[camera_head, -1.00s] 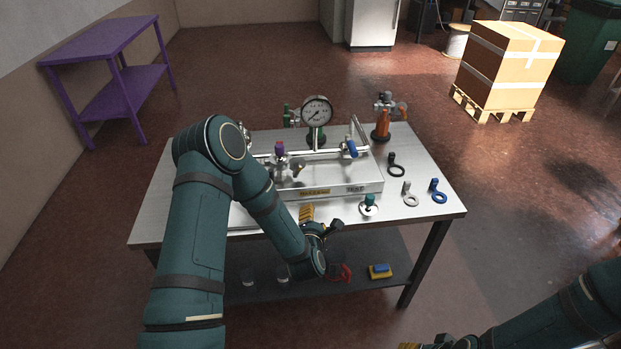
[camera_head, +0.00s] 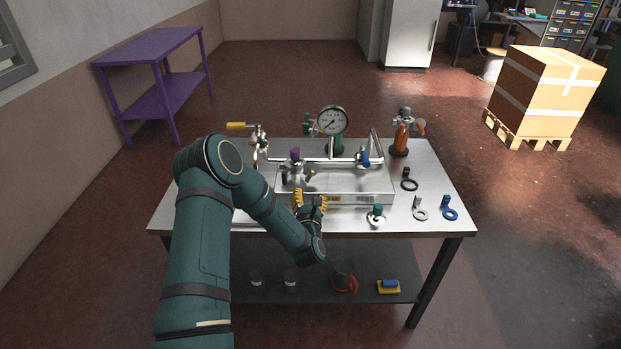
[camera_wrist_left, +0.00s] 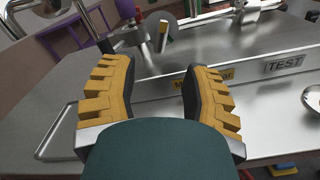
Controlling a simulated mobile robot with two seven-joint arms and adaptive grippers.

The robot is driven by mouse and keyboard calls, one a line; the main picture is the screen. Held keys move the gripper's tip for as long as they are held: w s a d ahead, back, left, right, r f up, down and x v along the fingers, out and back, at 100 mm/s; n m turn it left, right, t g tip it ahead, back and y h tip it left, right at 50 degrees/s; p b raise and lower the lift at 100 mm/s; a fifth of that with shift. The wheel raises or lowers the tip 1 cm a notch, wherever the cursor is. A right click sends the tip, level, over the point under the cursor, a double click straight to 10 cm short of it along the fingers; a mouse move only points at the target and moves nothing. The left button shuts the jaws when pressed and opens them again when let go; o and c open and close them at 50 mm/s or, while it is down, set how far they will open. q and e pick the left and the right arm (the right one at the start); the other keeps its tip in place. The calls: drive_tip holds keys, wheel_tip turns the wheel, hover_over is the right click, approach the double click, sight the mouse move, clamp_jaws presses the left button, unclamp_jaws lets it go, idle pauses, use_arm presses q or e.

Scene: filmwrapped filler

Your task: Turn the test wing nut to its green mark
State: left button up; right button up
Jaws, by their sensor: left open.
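My left gripper (camera_head: 311,198) is open and empty at the front edge of the manifold block (camera_head: 372,198); its yellow-padded fingers also show in the left wrist view (camera_wrist_left: 157,75). A small grey winged part (camera_head: 311,175), which may be the test wing nut, sits on the block beyond the fingers, beside the purple-topped valve (camera_head: 295,156). In the left wrist view a grey winged part (camera_wrist_left: 166,28) stands ahead of the fingers, apart from them. I cannot make out a green mark clearly. A TEST label (camera_wrist_left: 284,65) is on the block's front. My right gripper is out of view.
A pressure gauge (camera_head: 332,121) and a blue-handled valve (camera_head: 363,158) rise from the pipework. An orange-bodied fitting (camera_head: 401,138) stands at the back right. Black (camera_head: 409,183), grey (camera_head: 420,211) and blue (camera_head: 449,210) ring tags lie on the right of the table (camera_head: 446,178).

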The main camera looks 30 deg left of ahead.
sight(310, 178)
use_arm(q)
drive_tip(key=b+x, duration=0.1)
drive_tip(key=x, duration=0.9)
drive_tip(key=shift+w, duration=0.1)
clamp_jaws()
